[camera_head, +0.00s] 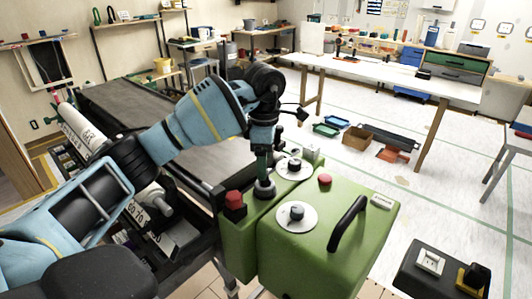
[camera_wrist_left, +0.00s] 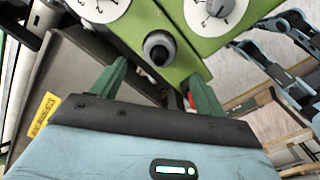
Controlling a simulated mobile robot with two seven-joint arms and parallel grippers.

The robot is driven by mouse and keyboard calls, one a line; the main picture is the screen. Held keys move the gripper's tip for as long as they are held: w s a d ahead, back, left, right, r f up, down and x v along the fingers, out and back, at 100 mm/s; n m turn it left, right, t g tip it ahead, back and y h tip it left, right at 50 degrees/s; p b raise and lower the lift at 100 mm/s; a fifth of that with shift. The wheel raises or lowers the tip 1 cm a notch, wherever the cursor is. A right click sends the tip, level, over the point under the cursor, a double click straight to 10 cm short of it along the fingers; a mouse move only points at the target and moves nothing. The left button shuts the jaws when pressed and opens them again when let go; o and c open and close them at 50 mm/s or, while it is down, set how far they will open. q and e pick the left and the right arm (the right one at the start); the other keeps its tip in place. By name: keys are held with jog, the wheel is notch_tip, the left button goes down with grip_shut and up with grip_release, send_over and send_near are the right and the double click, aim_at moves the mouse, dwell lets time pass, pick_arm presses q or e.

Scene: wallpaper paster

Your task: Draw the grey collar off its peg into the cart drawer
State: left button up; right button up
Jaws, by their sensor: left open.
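The grey collar (camera_head: 264,189) sits around a dark peg on top of the green machine (camera_head: 330,245). In the left wrist view the collar (camera_wrist_left: 150,40) shows as a ring with the dark peg end inside it. My left gripper (camera_head: 263,170) points down just above the collar. Its two green fingers (camera_wrist_left: 158,70) are open, one to each side of the collar in the picture, and hold nothing. Whether they touch the collar cannot be told. My right gripper is in neither view. I cannot make out the cart drawer for certain.
Two white dials (camera_head: 297,217), red buttons (camera_head: 325,179) and a black handle (camera_head: 347,223) stand on the machine near the collar. A long dark table (camera_head: 140,110) lies behind my left arm. Open floor (camera_head: 395,185) lies to the right, before a white table (camera_head: 390,75).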

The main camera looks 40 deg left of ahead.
pick_arm(q)
notch_tip(320, 180, down, 7)
jog(key=shift+r, duration=0.1)
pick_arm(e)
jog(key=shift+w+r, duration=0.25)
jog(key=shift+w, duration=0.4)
